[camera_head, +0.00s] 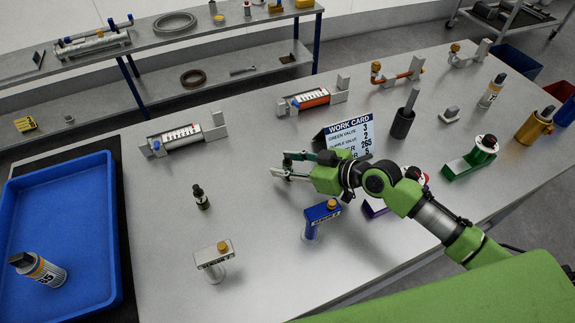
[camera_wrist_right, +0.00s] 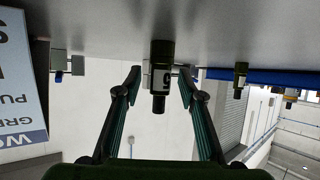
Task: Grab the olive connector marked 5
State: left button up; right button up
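The olive connector (camera_head: 201,196) is a small dark upright cylinder with a black top. It stands on the bench left of my right gripper. In the right wrist view, which is upside down, the connector (camera_wrist_right: 162,70) shows a pale label with a 5. My right gripper (camera_head: 279,165) is open, its fingers pointing left in the head view. In the wrist view the connector appears between the fingertips. My left gripper is not in view.
A white block (camera_head: 213,254) and a blue block (camera_head: 322,212) with orange knobs stand on the near side. The work card (camera_head: 349,137) stands behind my right gripper. A blue tray (camera_head: 116,240) at the left holds a bottle (camera_head: 40,270). Gauge units line the far side.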

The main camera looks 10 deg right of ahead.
grip_shut()
